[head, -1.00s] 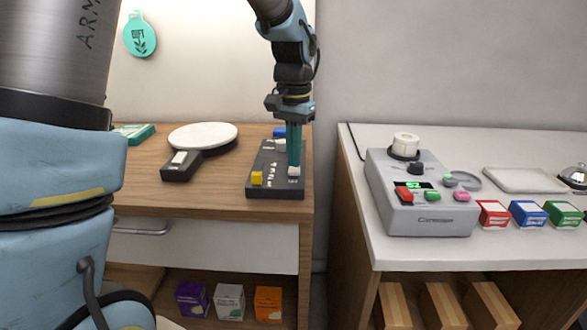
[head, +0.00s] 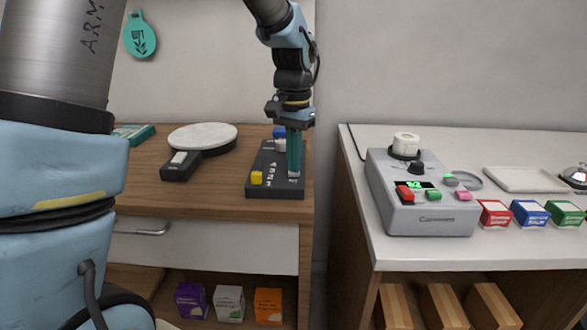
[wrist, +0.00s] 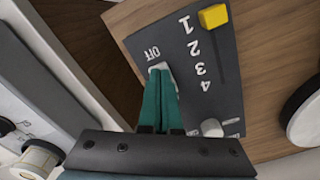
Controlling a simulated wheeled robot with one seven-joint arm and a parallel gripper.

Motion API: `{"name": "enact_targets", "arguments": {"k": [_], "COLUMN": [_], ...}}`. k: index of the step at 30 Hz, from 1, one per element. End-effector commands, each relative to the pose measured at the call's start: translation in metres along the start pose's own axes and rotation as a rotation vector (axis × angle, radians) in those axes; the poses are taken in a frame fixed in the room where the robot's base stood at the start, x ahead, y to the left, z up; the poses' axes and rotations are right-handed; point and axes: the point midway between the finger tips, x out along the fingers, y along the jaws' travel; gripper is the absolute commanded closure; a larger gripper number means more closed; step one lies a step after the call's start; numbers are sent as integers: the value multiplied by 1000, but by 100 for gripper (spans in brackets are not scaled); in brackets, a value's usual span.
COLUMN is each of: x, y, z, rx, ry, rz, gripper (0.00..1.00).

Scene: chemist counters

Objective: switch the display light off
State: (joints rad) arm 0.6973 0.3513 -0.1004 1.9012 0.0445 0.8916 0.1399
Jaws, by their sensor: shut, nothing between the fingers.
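A dark control panel (head: 262,163) lies on the wooden counter, marked 1 to 4 and OFF in the wrist view (wrist: 218,75). A white button (wrist: 159,67) sits by the OFF mark, mostly hidden by my fingertips. A yellow block (head: 257,178) sits by the 1. A white knob (wrist: 212,128) and a blue part (head: 279,131) are at the panel's far end. My gripper (head: 294,172) is shut and empty, pointing down with its teal fingertips at the white button. Whether they press it I cannot tell. The wall behind this counter (head: 200,70) looks dim grey.
A round white disc with a dark handle (head: 203,136) lies left of the panel. A grey device with a lit green readout (head: 430,215) stands on the white counter at right, across a gap. Red, blue and green boxes (head: 529,213) stand beside it.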

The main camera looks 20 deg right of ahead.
Motion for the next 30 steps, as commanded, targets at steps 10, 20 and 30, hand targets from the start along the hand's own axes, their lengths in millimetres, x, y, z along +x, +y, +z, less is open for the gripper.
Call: {"name": "enact_targets", "arguments": {"k": [10,20,30], "x": [-20,-45,-70], "y": [0,0,0], "z": [0,0,0], "rx": [0,0,0], "ry": [1,1,1], "rz": [0,0,0], "gripper": [100,100,100]}}
